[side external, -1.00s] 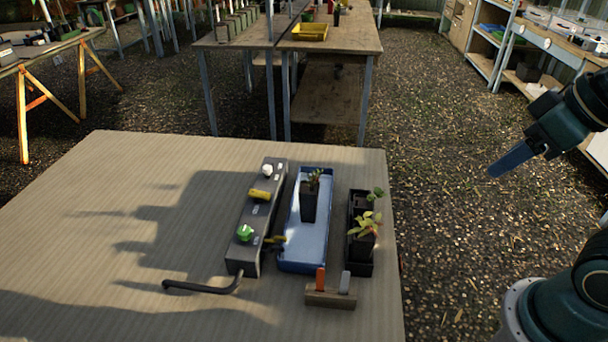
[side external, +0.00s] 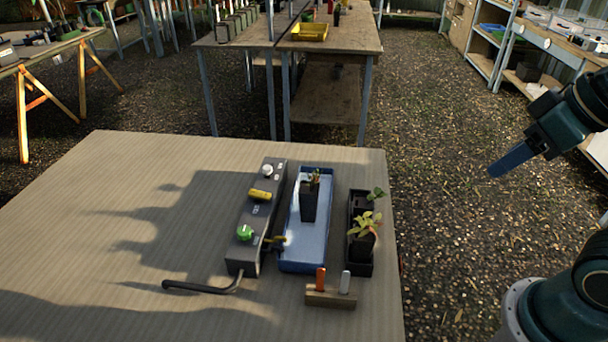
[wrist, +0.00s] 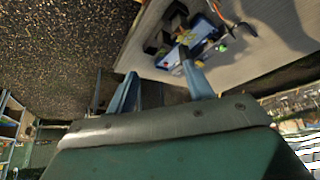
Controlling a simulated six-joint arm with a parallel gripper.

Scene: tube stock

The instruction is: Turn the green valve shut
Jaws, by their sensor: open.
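The green valve (side external: 245,232) is a small rounded knob on top of a long grey manifold block (side external: 240,258), at its near end. A yellow valve (side external: 260,195) and a white knob (side external: 267,170) sit farther along the same block. My gripper (side external: 512,160) is at the right, beyond the table's edge and well apart from the valve. In the wrist view, my gripper (wrist: 158,88) shows two blue fingers spread apart with nothing between them.
A blue tray (side external: 302,248) with a potted seedling stands right of the block, and a black tray (side external: 360,268) with pots is beyond it. A wooden holder (side external: 330,298) with orange and white tags is in front. A dark hose (side external: 200,288) curves left. The table's left is clear.

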